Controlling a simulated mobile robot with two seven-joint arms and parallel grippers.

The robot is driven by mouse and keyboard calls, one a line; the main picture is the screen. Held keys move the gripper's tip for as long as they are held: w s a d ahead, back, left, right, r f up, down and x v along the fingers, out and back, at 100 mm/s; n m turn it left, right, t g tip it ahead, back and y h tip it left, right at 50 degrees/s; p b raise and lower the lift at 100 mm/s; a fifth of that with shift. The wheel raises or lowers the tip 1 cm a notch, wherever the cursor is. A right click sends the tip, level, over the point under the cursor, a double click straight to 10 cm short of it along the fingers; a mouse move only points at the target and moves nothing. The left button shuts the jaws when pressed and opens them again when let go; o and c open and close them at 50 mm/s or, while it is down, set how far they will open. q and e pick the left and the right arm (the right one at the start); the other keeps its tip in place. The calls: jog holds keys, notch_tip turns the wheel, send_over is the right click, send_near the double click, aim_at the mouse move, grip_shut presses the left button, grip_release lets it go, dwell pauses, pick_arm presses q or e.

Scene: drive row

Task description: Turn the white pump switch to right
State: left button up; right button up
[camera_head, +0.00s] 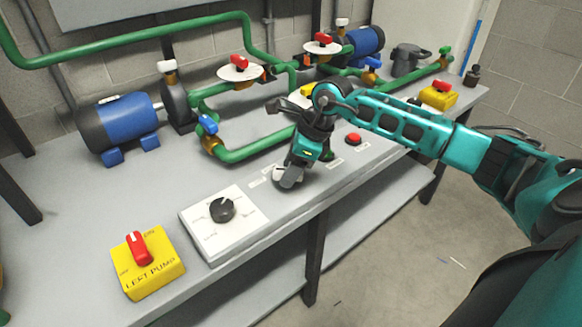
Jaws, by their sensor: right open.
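The white pump switch (191,232) is a square white plate with a round black knob (222,209), lying on the grey bench near its front edge. A pointer mark on the knob is too small to read surely. My right gripper (290,178) comes in from the right and points down over the bench, to the right of and behind the white switch. It is apart from the knob and appears empty. My left gripper is out of view.
A yellow box (150,280) marked LEFT PUMP with a red knob sits left of the white switch. A red button (353,139) lies right of my gripper. Green pipes (258,148), valves and a blue pump motor (124,122) stand behind. Another yellow box (438,97) is far right.

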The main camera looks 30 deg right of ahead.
grip_shut()
dwell(0.5)
jog(key=shift+s+m, duration=0.1)
jog(key=shift+m, duration=0.4)
jog(key=m+t+h, duration=0.1)
jog(key=m, duration=0.2)
jog(key=shift+a+p, duration=0.1)
jog(key=shift+p, duration=0.25)
jog(key=m+h, duration=0.1)
jog(key=m, duration=0.2)
jog(key=shift+a+m+t, duration=0.1)
jog(key=shift+m+t, duration=0.2)
jog(key=m+h, duration=0.1)
jog(key=m, duration=0.1)
jog(key=m+h+b, duration=0.1)
jog(key=m, duration=0.2)
jog(key=shift+a+f+h, duration=0.1)
jog(key=shift+a+h, duration=0.05)
jog(key=shift+h, duration=0.15)
jog(key=m, duration=0.2)
jog(key=m+g+h, duration=0.1)
jog(key=m, duration=0.2)
jog(key=shift+a+h, duration=0.1)
jog(key=shift+h, duration=0.2)
jog(key=shift+m, duration=0.4)
